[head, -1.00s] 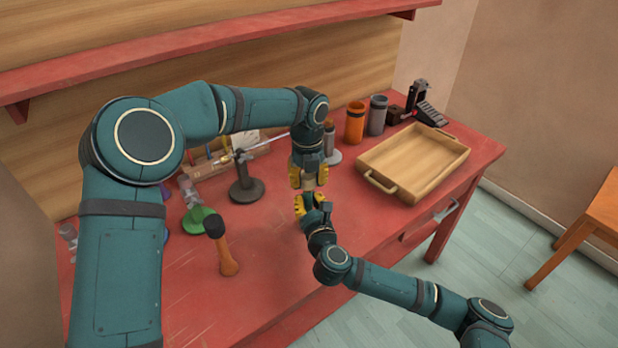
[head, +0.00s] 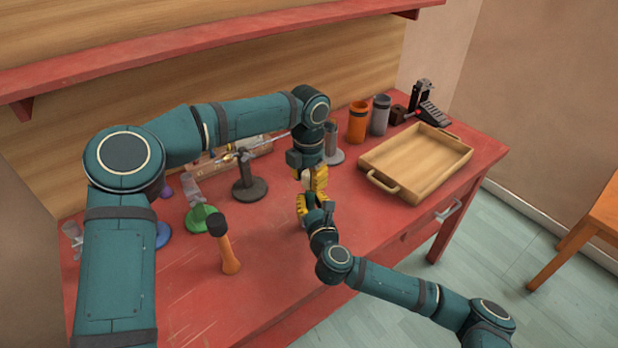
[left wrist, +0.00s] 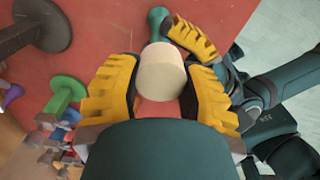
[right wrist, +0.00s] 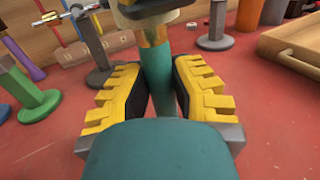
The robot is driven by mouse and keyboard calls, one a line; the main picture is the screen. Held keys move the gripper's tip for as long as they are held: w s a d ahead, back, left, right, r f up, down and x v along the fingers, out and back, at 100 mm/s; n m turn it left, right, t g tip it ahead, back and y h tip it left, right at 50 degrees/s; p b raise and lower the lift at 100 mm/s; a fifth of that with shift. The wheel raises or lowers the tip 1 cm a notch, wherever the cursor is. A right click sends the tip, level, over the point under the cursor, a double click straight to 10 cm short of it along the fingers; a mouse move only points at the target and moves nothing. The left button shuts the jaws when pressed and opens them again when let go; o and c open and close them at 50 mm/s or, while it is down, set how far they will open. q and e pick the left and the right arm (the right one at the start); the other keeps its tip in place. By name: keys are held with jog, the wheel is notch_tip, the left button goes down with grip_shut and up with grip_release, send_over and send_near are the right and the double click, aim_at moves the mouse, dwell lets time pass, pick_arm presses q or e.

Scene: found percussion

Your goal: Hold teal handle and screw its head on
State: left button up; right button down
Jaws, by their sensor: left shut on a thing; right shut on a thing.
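The teal handle (right wrist: 158,72) stands upright between the fingers of my right gripper (right wrist: 160,95), which is shut on it. Its top end has a brownish-orange band. The pale cream cylindrical head (left wrist: 162,78) is between the yellow fingers of my left gripper (left wrist: 163,95), shut on it. The head is right above the handle's top in the right wrist view; whether its thread is engaged cannot be told. In the head view my left gripper (head: 312,181) is directly above my right gripper (head: 308,207), over the red bench, and the fingers hide most of both parts.
A mallet with an orange handle (head: 228,254) stands left of the grippers. Behind are a dark stand (head: 250,188) with a rod and a green-based stand (head: 200,219). An orange cup (head: 357,122), a grey cup (head: 379,117) and a wooden tray (head: 397,191) are at right.

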pick_arm(q)
jog(key=o, duration=0.9)
jog(key=shift+o, duration=0.2)
jog(key=shift+r, duration=2.3)
jog(key=shift+o, duration=0.2)
